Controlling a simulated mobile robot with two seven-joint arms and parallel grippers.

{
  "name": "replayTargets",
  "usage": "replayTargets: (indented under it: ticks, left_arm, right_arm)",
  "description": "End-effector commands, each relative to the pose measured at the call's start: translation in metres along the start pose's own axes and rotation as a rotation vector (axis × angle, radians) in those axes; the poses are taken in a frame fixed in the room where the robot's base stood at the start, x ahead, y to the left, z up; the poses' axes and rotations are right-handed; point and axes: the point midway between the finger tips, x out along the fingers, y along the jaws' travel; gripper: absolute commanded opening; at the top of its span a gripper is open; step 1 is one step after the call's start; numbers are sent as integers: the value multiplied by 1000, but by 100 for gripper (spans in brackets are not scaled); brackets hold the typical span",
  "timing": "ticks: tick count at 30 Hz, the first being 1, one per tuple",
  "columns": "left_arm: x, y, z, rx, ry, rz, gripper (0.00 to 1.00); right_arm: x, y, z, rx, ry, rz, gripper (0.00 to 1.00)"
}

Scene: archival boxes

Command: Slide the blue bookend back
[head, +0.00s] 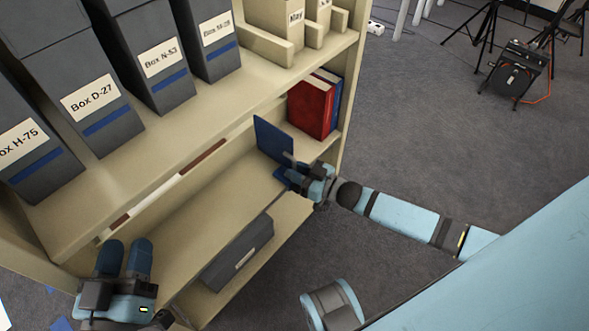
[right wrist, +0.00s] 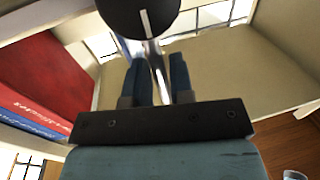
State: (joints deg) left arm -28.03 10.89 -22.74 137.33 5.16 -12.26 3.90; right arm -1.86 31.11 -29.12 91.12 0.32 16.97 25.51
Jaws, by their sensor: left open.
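The blue bookend (head: 272,140) stands on the lower shelf, left of the red book, with its upright plate facing the shelf's open room. My right gripper (head: 296,170) reaches in from the right and is close in front of the bookend, over its low part. Whether it touches the bookend is unclear. In the right wrist view the two blue fingers of my right gripper (right wrist: 157,82) show with a gap and a shiny shape between them; their grip is unclear, and I cannot make out the bookend there. My left gripper (head: 124,258) is open and empty at the lower left.
A red book (head: 311,106) and a blue book stand right of the bookend; the red one also shows in the right wrist view (right wrist: 45,75). Lower shelf left of the bookend is clear.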

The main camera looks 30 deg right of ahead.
Motion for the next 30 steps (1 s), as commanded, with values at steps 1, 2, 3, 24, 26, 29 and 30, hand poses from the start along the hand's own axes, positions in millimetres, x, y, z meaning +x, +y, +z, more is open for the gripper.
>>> replayTargets:
  ticks: [1, 2, 3, 24, 26, 29, 30]
  left_arm:
    - [0, 0, -2, 3, -8, -2, 43]
    - [0, -1, -1, 6, -14, -4, 43]
    - [1, -2, -1, 10, -25, -7, 43]
    - [-19, -28, 51, 41, -287, -104, 43]
    - [-19, -29, 51, 41, -288, -106, 43]
    - [-19, -30, 51, 41, -288, -107, 43]
    - [-19, -30, 51, 41, -288, -107, 43]
  right_arm:
    - [-7, 0, 0, 1, -3, 0, 22]
    - [-11, 0, 0, 1, -4, 1, 22]
    - [-18, 0, -1, 1, -5, 0, 22]
    - [-133, 0, 0, 0, -2, 0, 22]
    - [-134, 0, 0, 0, -2, 0, 22]
    - [-134, 0, 0, 0, -1, 0, 22]
    - [-134, 0, 0, 0, -1, 0, 22]
